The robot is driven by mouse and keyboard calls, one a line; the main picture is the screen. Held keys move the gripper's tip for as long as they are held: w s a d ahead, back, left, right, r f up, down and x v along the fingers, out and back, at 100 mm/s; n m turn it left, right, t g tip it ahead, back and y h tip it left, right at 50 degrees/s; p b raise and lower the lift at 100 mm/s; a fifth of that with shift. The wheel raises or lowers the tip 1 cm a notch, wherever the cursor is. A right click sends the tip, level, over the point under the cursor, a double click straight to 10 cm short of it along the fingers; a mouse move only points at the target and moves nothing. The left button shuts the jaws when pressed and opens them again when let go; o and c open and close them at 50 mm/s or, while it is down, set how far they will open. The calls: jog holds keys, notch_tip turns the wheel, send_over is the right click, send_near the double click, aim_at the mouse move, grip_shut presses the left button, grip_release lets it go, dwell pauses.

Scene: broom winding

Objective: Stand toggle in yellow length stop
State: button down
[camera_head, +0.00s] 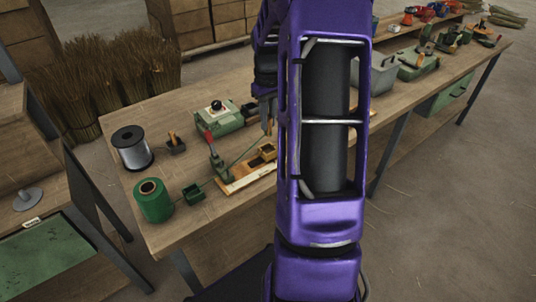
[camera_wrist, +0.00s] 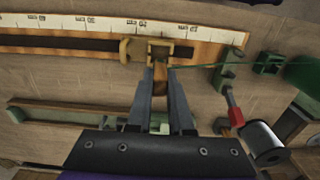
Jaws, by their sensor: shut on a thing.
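The yellow length stop (camera_wrist: 129,50) sits on the ruler board (camera_wrist: 70,27) in the wrist view. It also shows in the head view (camera_head: 267,151), beside my arm. My gripper (camera_wrist: 160,73) points at the stop, its fingertips close to the stop's near edge. It is shut on a small brown wooden toggle (camera_wrist: 161,75), mostly hidden between the fingers. I cannot tell whether the toggle touches the stop. In the head view my gripper (camera_head: 267,117) is above the bench near the stop, partly hidden by my arm.
A green cord (camera_wrist: 205,65) runs right from near the fingertips to a green guide (camera_wrist: 268,63). A red-handled lever (camera_wrist: 235,116) stands at the board's end. A green spool (camera_head: 153,201), a grey wire spool (camera_head: 132,148) and a green machine (camera_head: 219,117) stand on the bench.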

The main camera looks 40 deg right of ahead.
aim_at(268, 132)
jog(key=shift+f, duration=0.15)
jog(key=shift+f+b, duration=0.75)
jog(key=shift+f, duration=0.6)
jog(key=shift+f, duration=0.15)
jog(key=shift+f+b, duration=0.3)
jog(key=shift+f, duration=0.2)
jog(key=shift+f, duration=0.2)
jog(key=shift+f+b, duration=0.8)
jog(key=shift+f, duration=0.65)
jog(key=c, duration=0.7)
grip_release()
jog(key=shift+c, duration=0.2)
jog(key=shift+r, duration=0.1)
